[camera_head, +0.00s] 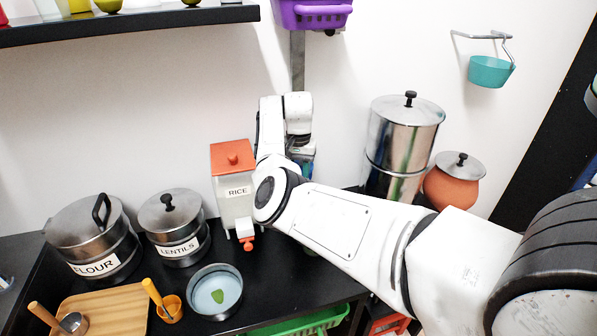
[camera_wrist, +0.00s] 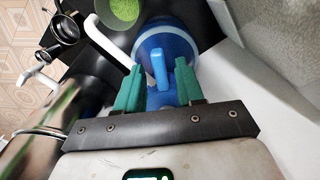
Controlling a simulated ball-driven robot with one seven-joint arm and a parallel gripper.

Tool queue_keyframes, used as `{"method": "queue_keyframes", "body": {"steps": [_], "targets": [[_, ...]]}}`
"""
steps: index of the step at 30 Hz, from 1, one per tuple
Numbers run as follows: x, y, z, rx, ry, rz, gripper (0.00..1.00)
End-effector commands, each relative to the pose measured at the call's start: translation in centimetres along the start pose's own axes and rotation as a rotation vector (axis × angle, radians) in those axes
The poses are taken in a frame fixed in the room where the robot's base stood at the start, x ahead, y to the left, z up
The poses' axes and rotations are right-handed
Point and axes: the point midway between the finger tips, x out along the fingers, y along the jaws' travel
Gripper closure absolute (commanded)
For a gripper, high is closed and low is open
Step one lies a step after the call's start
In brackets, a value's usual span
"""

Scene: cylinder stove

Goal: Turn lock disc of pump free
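In the wrist view a round blue disc (camera_wrist: 184,42) with a raised blue tab (camera_wrist: 160,68) lies just past my gripper (camera_wrist: 161,78). It looks like the lock disc of the pump, but I cannot tell its turn position. My two green fingers stand apart, one on each side of the tab, with visible gaps between finger and tab. The gripper is open and holds nothing. In the head view my arm covers most of the pump; only a small blue part (camera_head: 308,160) shows beside the wrist. The gripper fingers are hidden there.
A rice dispenser (camera_head: 237,192) stands left of my wrist. A tall steel cylinder (camera_head: 400,140) and a clay pot (camera_head: 452,184) stand to the right. The lentils pot (camera_head: 176,246), flour pot (camera_head: 100,258) and a steel bowl (camera_head: 216,309) are on the black counter at left.

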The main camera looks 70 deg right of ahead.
Motion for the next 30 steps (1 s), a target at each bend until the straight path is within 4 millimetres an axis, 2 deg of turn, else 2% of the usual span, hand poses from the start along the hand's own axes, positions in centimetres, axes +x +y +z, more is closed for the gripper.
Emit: {"method": "queue_keyframes", "body": {"steps": [7, 11, 14, 24, 30], "targets": [[0.0, 0.0, 0.0, 0.001, 0.001, -0.001, 0.60], [-0.7, 0.0, -0.1, 0.002, 0.003, -0.001, 0.60], [-2.1, -0.1, -0.1, 0.001, 0.004, -0.002, 0.60], [-8.4, 0.0, -0.1, 0.002, 0.004, -0.002, 0.60], [-10.4, 0.0, 0.0, 0.001, 0.001, 0.000, 0.60]]}}
